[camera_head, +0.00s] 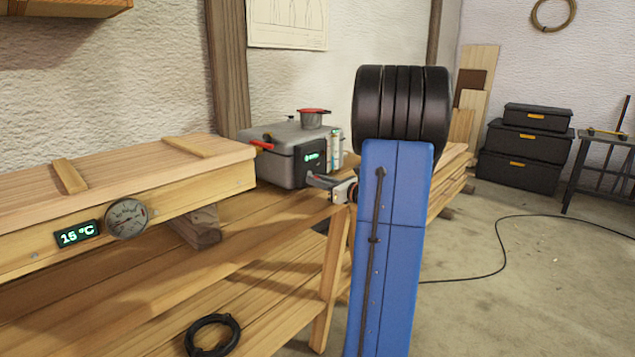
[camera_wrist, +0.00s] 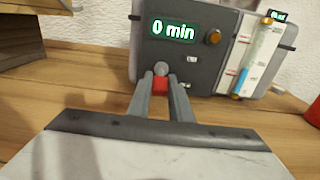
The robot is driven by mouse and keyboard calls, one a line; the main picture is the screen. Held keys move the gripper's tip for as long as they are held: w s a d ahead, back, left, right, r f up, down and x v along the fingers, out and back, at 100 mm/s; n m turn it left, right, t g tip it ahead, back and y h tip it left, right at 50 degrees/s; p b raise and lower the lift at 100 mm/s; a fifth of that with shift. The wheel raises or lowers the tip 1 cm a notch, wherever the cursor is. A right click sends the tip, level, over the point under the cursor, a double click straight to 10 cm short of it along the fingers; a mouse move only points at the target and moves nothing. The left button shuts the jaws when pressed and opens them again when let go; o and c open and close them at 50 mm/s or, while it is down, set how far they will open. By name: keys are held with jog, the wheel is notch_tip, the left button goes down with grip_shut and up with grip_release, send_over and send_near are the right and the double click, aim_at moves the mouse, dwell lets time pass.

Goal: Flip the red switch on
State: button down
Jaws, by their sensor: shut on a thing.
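The grey steam unit stands on the bench in the head view (camera_head: 270,160) and fills the top of the wrist view (camera_wrist: 200,60). Its front panel shows a green "0 min" display (camera_wrist: 174,30). The red switch (camera_wrist: 160,85) is low on that panel, under a round grey knob (camera_wrist: 160,68). My gripper (camera_wrist: 160,79) has its two fingers on either side of the red switch and is shut on it. The fingers hide its sides, and I cannot tell its position.
An amber button (camera_wrist: 213,37) and a blue-filled gauge tube (camera_wrist: 246,65) are right of the display. A red-rimmed pot (camera_head: 312,117) sits on the unit. A long wooden box (camera_head: 120,185) with a dial (camera_head: 126,218) and a 15 °C display (camera_head: 77,234) lies left.

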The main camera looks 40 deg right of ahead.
aim_at(317, 170)
jog(key=shift+r, duration=0.1)
notch_tip(317, 170, up, 2)
jog(key=g, duration=0.5)
jog(key=shift+s+g, duration=0.1)
jog(key=shift+g, duration=0.2)
jog(key=shift+w+r+g+h, duration=0.15)
jog(key=shift+r+g, duration=0.15)
jog(key=shift+g, duration=0.7)
jog(key=shift+w+r+g+h, duration=0.15)
jog(key=shift+r+g, duration=0.15)
jog(key=shift+g, duration=0.7)
jog(key=shift+r, duration=0.1)
jog(key=c, duration=1.6)
grip_release()
jog(key=shift+s, duration=0.15)
jog(key=v, duration=1.7)
jog(key=shift+r, duration=0.3)
jog(key=shift+w, duration=0.2)
